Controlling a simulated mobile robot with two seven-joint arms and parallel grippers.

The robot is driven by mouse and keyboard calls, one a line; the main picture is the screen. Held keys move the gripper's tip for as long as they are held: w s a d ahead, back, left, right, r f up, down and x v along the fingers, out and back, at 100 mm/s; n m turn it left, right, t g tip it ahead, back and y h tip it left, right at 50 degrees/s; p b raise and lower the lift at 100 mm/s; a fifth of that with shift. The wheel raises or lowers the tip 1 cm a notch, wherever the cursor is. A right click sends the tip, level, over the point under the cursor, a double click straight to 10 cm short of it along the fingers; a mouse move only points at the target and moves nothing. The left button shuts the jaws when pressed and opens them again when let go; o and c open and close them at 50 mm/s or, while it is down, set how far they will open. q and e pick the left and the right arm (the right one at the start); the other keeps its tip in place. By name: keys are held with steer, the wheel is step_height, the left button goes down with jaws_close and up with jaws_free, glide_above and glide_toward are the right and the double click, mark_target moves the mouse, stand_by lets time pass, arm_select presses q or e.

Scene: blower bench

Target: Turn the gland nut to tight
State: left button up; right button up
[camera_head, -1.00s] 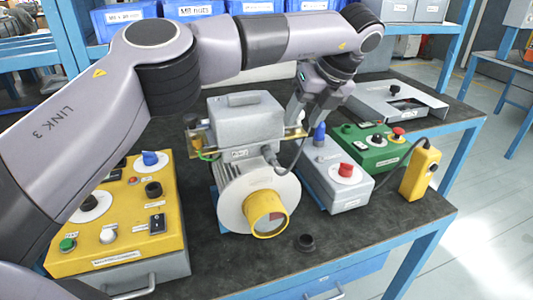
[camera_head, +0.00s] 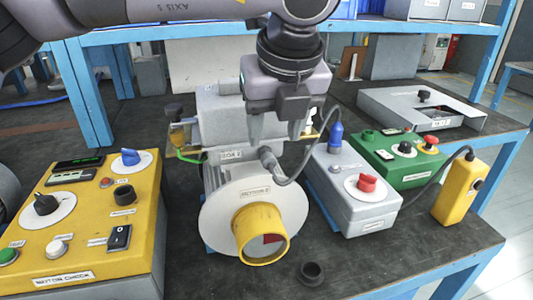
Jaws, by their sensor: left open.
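The blower has a grey box (camera_head: 213,111) on top, a white round front plate (camera_head: 223,220) and a yellow ring outlet (camera_head: 245,226). A small grey gland nut (camera_head: 268,157) sits at the right of the box's front, with a grey cable (camera_head: 294,182) leaving it. My left gripper (camera_head: 276,134) points down just above the gland nut, its two fingers spread and nothing seen between them. It hides part of the box. I cannot tell whether a finger touches the nut. My right gripper is out of view.
A yellow control panel (camera_head: 78,235) stands at the left. A black cap (camera_head: 311,272) lies in front.

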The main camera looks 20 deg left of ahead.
mark_target(269, 157)
arm_select(q)
steer(key=x, duration=0.6)
steer(key=shift+f, duration=0.2)
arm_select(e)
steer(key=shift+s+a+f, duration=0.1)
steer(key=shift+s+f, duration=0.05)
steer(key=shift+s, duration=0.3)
arm_select(q)
jaws_close()
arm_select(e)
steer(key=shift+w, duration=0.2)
